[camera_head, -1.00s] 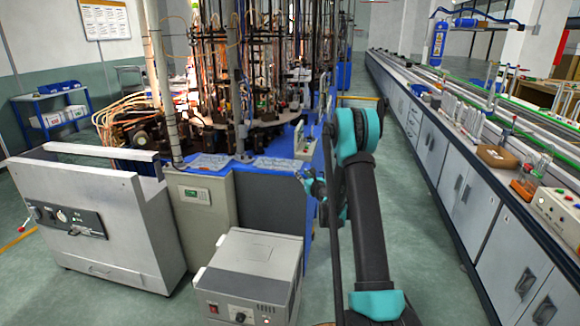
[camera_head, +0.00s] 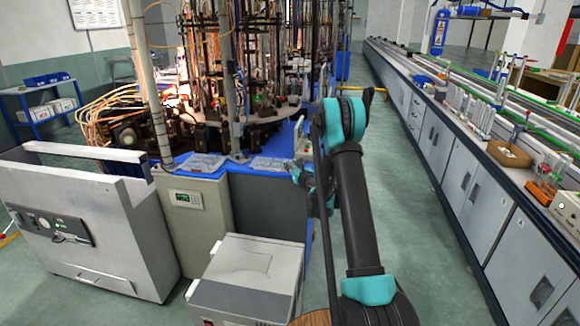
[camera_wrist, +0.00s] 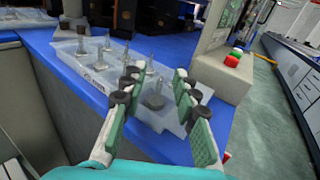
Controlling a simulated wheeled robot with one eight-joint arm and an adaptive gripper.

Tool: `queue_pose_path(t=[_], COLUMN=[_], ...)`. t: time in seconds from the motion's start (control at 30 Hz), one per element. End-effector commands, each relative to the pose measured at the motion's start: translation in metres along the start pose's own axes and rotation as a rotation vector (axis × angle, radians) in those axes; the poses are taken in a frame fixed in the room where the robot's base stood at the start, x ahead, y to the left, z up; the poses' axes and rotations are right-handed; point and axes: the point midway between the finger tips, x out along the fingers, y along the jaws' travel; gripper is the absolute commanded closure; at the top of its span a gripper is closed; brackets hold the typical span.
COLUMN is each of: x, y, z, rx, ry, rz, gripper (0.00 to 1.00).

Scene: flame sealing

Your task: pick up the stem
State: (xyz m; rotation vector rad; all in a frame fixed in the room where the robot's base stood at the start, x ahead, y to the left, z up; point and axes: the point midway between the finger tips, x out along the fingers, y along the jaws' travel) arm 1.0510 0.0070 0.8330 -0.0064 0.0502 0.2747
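Several grey stems with thin upright pins and dark round bases stand in a clear tray (camera_wrist: 80,55) on the blue tabletop in the wrist view. Some stems lie partly behind the left finger. In the head view my gripper (camera_head: 303,176) is small beside the tray (camera_head: 270,164) at the blue table's edge, and single stems are too small to tell.
A second tray (camera_head: 203,163) lies left on the blue table (camera_head: 235,170). A control box with red and green buttons (camera_wrist: 225,72) stands just right of the tray. A grey box (camera_head: 245,275) and a metal cabinet (camera_head: 95,225) stand in front. Green floor (camera_head: 410,230) is open at right.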

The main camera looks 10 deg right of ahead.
Motion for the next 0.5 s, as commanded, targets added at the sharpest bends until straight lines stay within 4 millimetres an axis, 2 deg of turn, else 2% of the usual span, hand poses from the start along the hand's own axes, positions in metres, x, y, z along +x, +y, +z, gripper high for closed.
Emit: queue_pose_path(t=[0.2,0.43,0.5], x=[0.0,0.0001,0.0001], y=[0.0003,0.0003,0.0003], z=[-0.0001,-0.0001,-0.0001], rx=[0.0,0.0,0.0], ry=[0.0,0.0,0.0], rz=[0.0,0.0,0.0], gripper=[0.7,0.98,1.0])
